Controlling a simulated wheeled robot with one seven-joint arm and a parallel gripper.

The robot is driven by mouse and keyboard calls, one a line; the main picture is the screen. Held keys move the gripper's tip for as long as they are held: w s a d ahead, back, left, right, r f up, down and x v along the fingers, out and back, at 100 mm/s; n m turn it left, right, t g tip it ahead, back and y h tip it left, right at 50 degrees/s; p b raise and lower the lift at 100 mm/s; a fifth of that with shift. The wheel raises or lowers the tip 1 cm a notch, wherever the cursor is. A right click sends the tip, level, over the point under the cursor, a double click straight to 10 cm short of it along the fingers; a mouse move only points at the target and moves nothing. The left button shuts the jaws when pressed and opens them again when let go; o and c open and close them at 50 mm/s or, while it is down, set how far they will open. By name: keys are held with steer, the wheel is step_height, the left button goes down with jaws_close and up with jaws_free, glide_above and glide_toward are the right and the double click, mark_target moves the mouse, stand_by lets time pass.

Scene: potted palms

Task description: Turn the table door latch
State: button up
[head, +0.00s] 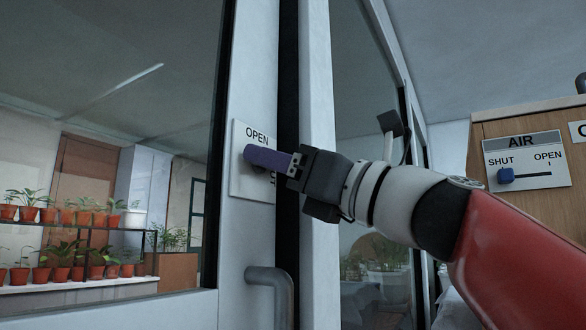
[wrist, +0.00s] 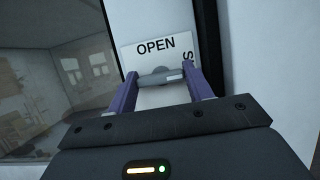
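The door latch (wrist: 158,77) is a small grey lever on a white plate (head: 240,185) fixed to the pale door frame. The plate reads OPEN at the top, with a partly hidden sideways word at its right. In the wrist view the lever lies roughly sideways below OPEN, its lighter end toward the letter S. My gripper (wrist: 162,74) has its two purple fingers well apart, one at each end of the lever. I cannot tell whether they touch it. In the head view my gripper (head: 252,155) reaches the plate from the right and hides the latch.
A grey door handle (head: 272,290) sticks out below the plate. Behind the glass at left, potted plants (head: 70,215) stand on shelves. At right, a wooden cabinet (head: 535,150) carries an AIR panel (head: 527,160) with a blue slider near SHUT.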

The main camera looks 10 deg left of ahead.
steer(key=shift+c, duration=0.9)
steer(key=shift+n+g, duration=0.4)
steer(key=shift+w+r+n+g+h+p, duration=0.1)
steer(key=shift+n+g+h+p, duration=0.4)
steer(key=shift+n+g, duration=2)
steer(key=shift+f+n+g+h+p, duration=0.15)
steer(key=shift+n+h+p, duration=0.3)
steer(key=shift+n, duration=4.25)
steer(key=shift+w+r+n+g+h+p, duration=0.15)
steer(key=shift+n+g+h+p, duration=0.3)
steer(key=shift+n+g, duration=2.05)
steer(key=shift+s+n+t, duration=0.15)
steer(key=shift+n+t, duration=1)
steer(key=shift+n, duration=0.05)
steer(key=o, duration=1)
steer(key=shift+d, duration=0.1)
